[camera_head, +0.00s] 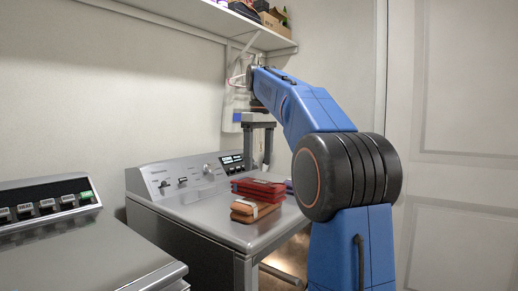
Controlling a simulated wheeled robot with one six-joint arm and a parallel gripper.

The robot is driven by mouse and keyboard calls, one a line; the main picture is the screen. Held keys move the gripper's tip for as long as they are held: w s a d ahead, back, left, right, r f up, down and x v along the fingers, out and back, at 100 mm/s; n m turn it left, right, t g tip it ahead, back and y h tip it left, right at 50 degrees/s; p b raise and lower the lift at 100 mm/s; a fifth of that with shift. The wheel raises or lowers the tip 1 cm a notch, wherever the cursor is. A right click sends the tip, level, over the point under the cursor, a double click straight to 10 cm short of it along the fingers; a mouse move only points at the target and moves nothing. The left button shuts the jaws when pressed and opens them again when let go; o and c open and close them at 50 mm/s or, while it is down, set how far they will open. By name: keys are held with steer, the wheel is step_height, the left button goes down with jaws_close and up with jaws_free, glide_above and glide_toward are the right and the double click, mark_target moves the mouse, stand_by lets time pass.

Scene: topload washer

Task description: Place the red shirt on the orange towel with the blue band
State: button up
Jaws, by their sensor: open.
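The folded red shirt (258,189) lies on top of the silver washer at centre. A folded orange towel (268,209) with a pale band around it is directly below the shirt in the picture. The shirt's lower edge overlaps the towel; I cannot tell whether it rests fully on it or partly behind it. The band looks greyish, and its blue is not clear. My gripper (258,168) points down above and behind the shirt, open, with nothing visible between its fingers. Its fingertips are close to the shirt's far edge.
A bluish-purple item (289,186) shows partly behind the shirt's right side. The washer's control panel (190,174) rises at the back left. A second silver appliance (80,255) stands at front left. A wall shelf (225,22) hangs above. The washer top's left part is clear.

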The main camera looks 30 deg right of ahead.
steer(key=shift+r, duration=1.9)
steer(key=shift+s, duration=0.1)
